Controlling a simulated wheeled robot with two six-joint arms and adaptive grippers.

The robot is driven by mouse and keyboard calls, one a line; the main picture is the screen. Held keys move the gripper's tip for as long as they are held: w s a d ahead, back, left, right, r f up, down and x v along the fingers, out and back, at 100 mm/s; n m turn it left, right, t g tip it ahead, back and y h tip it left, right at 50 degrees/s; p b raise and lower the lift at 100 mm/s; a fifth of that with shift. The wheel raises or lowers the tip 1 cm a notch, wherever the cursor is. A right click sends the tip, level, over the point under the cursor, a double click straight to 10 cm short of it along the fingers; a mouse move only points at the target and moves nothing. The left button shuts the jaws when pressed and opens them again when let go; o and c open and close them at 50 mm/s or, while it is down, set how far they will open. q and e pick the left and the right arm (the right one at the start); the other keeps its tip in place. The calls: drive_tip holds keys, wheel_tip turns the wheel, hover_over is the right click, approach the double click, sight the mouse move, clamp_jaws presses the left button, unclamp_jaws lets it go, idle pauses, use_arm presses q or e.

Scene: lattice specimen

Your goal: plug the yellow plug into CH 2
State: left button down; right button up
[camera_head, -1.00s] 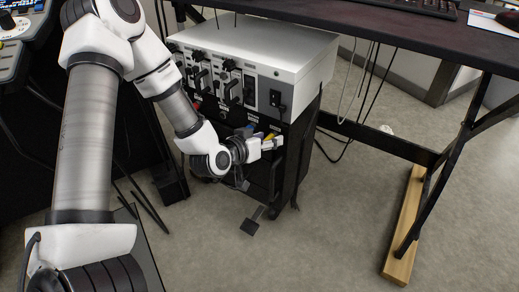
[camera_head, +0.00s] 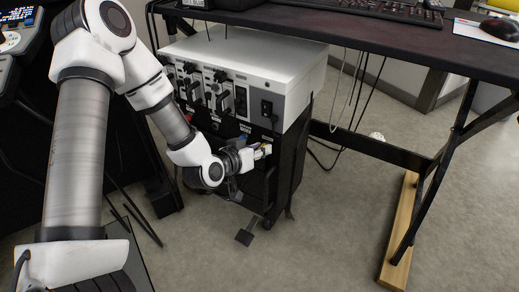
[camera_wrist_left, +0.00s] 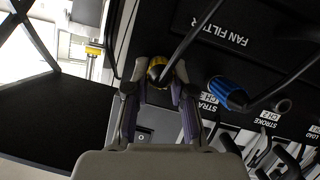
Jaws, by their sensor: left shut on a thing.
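The yellow plug (camera_wrist_left: 157,69) is held between the two fingertips of my left gripper (camera_wrist_left: 158,90) in the left wrist view. Its dark cable runs up and to the right. The plug is at the black front panel; whether it is seated in a socket is hidden. In the head view my left gripper (camera_head: 262,151) is at the front of the black cabinet, below the white unit. A blue plug (camera_wrist_left: 228,92) sits at the panel to the right of the yellow one. My right gripper is out of view.
The blue plug's cable crosses the panel. The white unit (camera_head: 285,55) tops the cabinet (camera_head: 285,165). A dark desk (camera_head: 400,45) overhangs at right.

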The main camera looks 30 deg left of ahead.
use_arm(q)
drive_tip(key=shift+s+p, duration=0.35)
drive_tip(key=shift+s, duration=0.3)
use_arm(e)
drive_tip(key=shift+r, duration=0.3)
use_arm(q)
drive_tip(key=s+p, duration=0.1)
drive_tip(key=s, duration=0.3)
drive_tip(key=shift+d+p, duration=0.15)
drive_tip(key=shift+p, duration=0.15)
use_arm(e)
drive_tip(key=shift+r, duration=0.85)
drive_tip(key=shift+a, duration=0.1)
